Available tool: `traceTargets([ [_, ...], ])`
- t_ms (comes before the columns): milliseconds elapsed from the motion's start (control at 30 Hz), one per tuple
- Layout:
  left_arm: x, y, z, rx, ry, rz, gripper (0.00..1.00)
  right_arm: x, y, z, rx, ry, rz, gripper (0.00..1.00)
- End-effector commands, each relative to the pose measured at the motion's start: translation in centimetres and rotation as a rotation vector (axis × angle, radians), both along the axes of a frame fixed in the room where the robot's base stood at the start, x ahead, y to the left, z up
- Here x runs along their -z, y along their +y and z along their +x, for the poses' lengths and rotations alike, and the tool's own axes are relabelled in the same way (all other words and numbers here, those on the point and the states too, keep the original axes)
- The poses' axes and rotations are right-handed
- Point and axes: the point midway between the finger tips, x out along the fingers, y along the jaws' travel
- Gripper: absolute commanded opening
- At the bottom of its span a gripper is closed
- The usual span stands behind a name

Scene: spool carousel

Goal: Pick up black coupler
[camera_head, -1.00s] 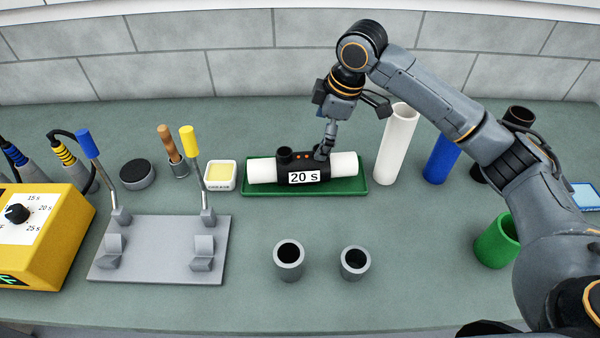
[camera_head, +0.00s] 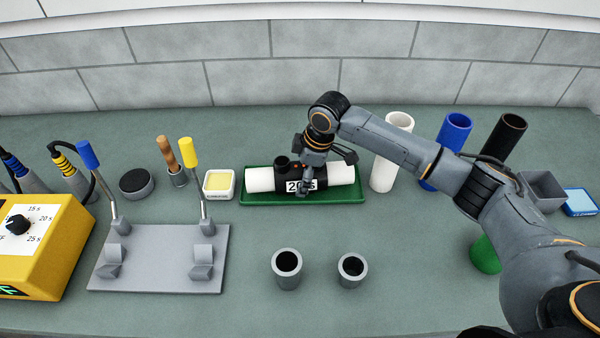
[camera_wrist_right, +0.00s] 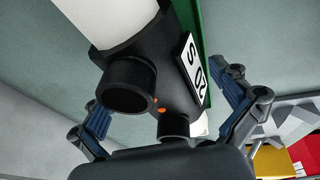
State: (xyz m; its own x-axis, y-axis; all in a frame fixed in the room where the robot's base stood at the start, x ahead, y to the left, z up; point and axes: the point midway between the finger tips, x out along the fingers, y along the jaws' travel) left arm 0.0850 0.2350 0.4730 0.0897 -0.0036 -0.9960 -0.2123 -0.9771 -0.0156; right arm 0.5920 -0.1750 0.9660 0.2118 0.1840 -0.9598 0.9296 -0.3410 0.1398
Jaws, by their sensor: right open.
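The black coupler (camera_head: 282,176) with a "20 s" label lies across the green tray (camera_head: 350,201), with a white pipe (camera_head: 260,179) in its left end and another white pipe (camera_head: 341,174) in its right end. My right gripper (camera_head: 305,188) is over the coupler's right half and hides part of its label. In the right wrist view the coupler (camera_wrist_right: 165,70) with its two round black sockets shows between the spread, open fingers of my right gripper (camera_wrist_right: 160,92). Contact cannot be told. My left gripper is not in view.
White (camera_head: 390,155), blue (camera_head: 446,150) and black (camera_head: 502,140) tubes stand right of the tray. Two grey cups (camera_head: 287,270) stand in front. A grey clamp plate (camera_head: 155,262) and yellow control box (camera_head: 45,250) are at left.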

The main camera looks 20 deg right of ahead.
Motion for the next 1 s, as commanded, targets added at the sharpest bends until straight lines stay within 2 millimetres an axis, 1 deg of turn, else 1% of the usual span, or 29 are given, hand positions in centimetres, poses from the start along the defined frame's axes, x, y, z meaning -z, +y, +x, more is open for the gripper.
traceTargets([
  [33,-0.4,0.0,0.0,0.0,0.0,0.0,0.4,0.6,0.2,0.1,0.0,0.003,-0.001,1.0],
  [100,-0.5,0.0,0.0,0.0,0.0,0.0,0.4,1.3,0.3,0.3,-0.001,0.001,-0.001,1.0],
  [200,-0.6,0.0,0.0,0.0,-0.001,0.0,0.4,2.0,0.4,0.4,-0.001,0.0,0.0,1.0],
  [400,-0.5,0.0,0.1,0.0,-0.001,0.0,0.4,2.1,0.4,0.4,-0.001,-0.001,-0.001,1.0],
  [467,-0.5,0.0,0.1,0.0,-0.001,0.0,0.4,2.1,0.4,0.4,-0.001,-0.001,-0.001,0.9],
  [500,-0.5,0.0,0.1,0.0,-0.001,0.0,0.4,2.0,0.4,0.4,-0.001,-0.001,-0.001,0.82],
  [667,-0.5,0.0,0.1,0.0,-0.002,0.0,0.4,2.0,0.4,0.4,-0.001,-0.001,-0.001,0.49],
  [700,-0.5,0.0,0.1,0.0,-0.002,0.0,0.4,2.0,0.4,0.4,-0.001,-0.001,-0.001,0.41],
  [767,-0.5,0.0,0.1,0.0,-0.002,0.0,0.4,2.0,0.4,0.4,-0.001,0.0,0.0,0.29],
  [800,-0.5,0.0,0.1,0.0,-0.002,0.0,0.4,2.0,0.4,0.4,-0.001,0.0,0.0,0.2],
  [833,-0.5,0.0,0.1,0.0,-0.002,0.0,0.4,1.8,0.4,0.5,-0.001,-0.004,0.002,0.19],
  [1000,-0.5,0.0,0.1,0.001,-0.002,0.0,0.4,1.9,0.4,0.5,-0.001,-0.004,0.001,0.19],
])
